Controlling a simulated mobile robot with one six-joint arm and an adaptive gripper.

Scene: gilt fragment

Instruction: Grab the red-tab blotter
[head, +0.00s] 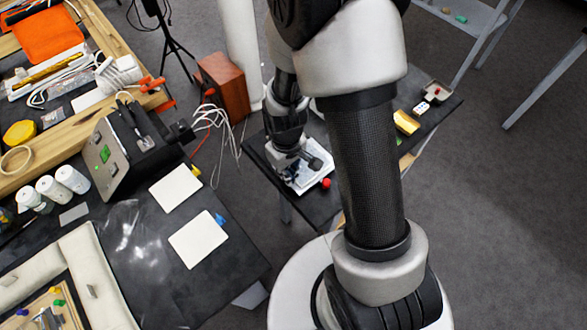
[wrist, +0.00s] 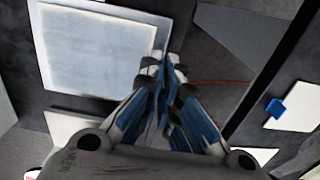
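My gripper (head: 290,158) hangs over the small dark table, above a pale sheet-like item (head: 303,182) that it partly hides. A small red piece (head: 326,183) shows at the right of that item; I cannot tell whether it is the blotter's tab. In the wrist view my gripper (wrist: 165,68) has its fingertips together, with nothing visible between them. A bluish-white square panel (wrist: 100,50) lies beyond them to the left. A white piece (wrist: 66,124) lies below it, partly hidden by the gripper body.
On the left bench lie a yellow-tab blotter (head: 176,187) and a blue-tab blotter (head: 198,239). A black box device (head: 118,150) and white bottles (head: 72,179) stand beside them. The small table (head: 440,105) carries a yellow block (head: 406,122) at its far right. Loose cables hang between bench and table.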

